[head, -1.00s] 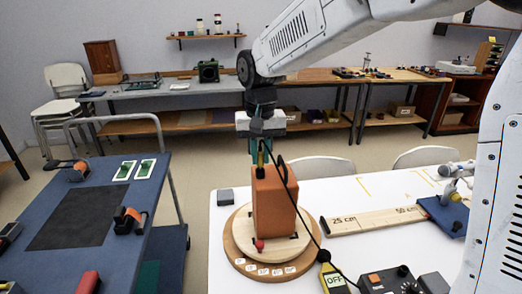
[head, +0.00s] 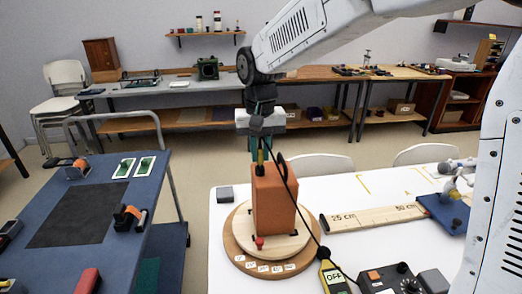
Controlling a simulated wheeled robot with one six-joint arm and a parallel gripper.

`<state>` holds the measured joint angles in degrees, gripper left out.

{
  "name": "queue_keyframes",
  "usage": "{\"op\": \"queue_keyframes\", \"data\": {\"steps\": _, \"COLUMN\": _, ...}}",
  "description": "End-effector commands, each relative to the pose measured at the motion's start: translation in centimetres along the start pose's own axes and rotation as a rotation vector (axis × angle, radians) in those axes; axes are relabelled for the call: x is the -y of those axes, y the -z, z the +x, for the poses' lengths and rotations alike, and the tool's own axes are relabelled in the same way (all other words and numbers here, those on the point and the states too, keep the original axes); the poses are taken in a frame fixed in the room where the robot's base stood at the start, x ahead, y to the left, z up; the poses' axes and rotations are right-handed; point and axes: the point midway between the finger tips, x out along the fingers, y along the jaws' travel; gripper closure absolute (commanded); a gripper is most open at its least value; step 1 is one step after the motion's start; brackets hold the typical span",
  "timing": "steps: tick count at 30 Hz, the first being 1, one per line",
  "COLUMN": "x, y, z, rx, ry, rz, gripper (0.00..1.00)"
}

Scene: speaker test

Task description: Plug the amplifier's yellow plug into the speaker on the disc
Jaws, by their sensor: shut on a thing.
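My gripper (head: 260,150) points straight down above the speaker and is shut on the yellow plug (head: 261,157). The plug is upright at the top of the speaker (head: 274,205), an orange-brown box. I cannot tell whether its tip is in a socket or only close above the top face. The speaker stands on a round wooden disc (head: 236,247) with a small red knob and white labels at its front. A black cable runs from the plug down to the right, towards the grey amplifier (head: 385,279) with an orange switch and black knobs.
A yellow meter marked OFF (head: 333,276) lies right of the disc, near the cable. A wooden ruler (head: 375,217) and a blue stand (head: 445,212) are further right. A small grey block (head: 224,194) sits behind the disc. A blue cart (head: 160,185) stands left.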

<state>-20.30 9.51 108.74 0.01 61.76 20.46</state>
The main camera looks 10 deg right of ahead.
Motion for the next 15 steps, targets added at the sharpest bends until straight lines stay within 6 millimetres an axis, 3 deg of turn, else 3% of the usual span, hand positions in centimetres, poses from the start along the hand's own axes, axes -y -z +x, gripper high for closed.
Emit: {"op": "queue_keyframes", "data": {"steps": 15, "x": 0.01, "y": 0.0, "z": 0.74, "rx": 0.0, "ry": 0.0, "rz": 0.0, "gripper": 1.0}}
